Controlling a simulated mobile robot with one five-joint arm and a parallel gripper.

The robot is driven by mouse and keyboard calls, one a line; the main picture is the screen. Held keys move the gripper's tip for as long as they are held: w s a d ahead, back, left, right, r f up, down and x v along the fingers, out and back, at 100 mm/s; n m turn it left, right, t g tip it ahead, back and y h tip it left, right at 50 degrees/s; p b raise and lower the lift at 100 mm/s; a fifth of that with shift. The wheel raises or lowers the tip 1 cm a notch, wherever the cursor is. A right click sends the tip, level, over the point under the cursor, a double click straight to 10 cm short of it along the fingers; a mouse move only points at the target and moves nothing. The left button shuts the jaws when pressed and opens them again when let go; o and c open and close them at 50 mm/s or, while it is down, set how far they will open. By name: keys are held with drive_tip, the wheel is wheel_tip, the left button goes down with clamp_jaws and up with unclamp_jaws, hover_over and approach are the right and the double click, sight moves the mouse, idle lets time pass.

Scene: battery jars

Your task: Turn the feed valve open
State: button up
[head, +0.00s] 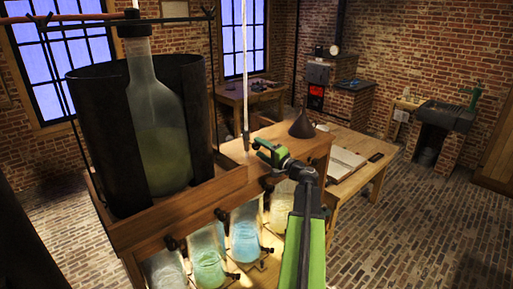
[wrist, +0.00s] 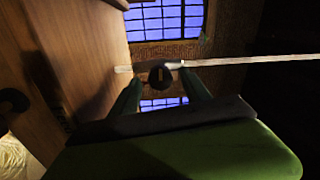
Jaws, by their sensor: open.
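What looks like the feed valve is a small dark round body with a pale slot-like mark (wrist: 161,75), seen in the middle of the wrist view. It sits on a thin pale tube (wrist: 255,61), which stands upright in the head view (head: 244,65). My gripper (wrist: 160,84) is open, with one finger on each side of the dark body; I cannot tell whether they touch it. In the head view my green gripper (head: 266,152) is at the foot of the tube, above the wooden stand, and the valve there is too small or hidden to make out.
A large glass bottle (head: 156,120) stands in a dark open shell on the wooden stand (head: 175,208). Black taps and several liquid-filled jars (head: 244,236) are below its edge. A dark funnel (head: 302,122) stands right of my gripper. A table with an open book (head: 345,163) is behind.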

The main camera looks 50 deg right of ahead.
drive_tip(key=s+a+f+b, duration=0.1)
drive_tip(key=s, duration=1.3)
drive_tip(key=shift+s, duration=0.4)
drive_tip(key=shift+f, duration=0.1)
